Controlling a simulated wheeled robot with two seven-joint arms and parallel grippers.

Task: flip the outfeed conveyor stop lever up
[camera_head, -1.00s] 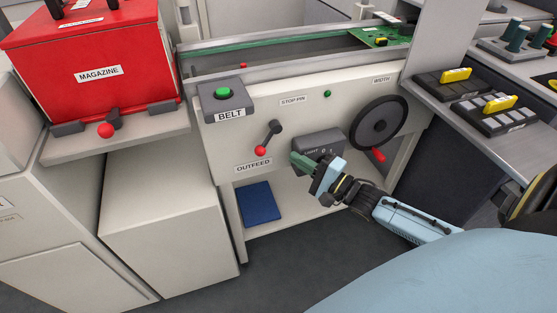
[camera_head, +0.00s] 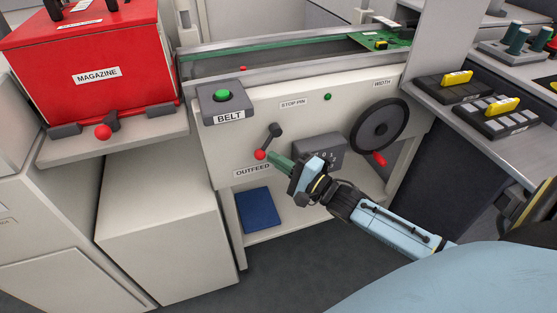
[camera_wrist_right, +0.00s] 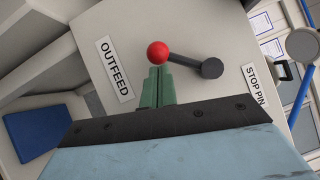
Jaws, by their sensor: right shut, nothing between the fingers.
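The outfeed stop lever (camera_head: 269,140) is a dark arm with a red ball knob (camera_head: 260,155), on the cream panel above the OUTFEED label (camera_head: 252,171). It hangs down and slightly left from its pivot. In the right wrist view the knob (camera_wrist_right: 158,52) sits just beyond the green fingertips. My right gripper (camera_head: 270,157) is shut and empty, its tips right beside the knob in the head view; the wrist view also shows its fingers (camera_wrist_right: 157,82). I cannot tell whether they touch the knob. My left gripper is not in view.
A BELT button box (camera_head: 224,102) is above left of the lever. The red magazine (camera_head: 88,52) stands on a shelf at left. A blue item (camera_head: 258,207) lies below.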

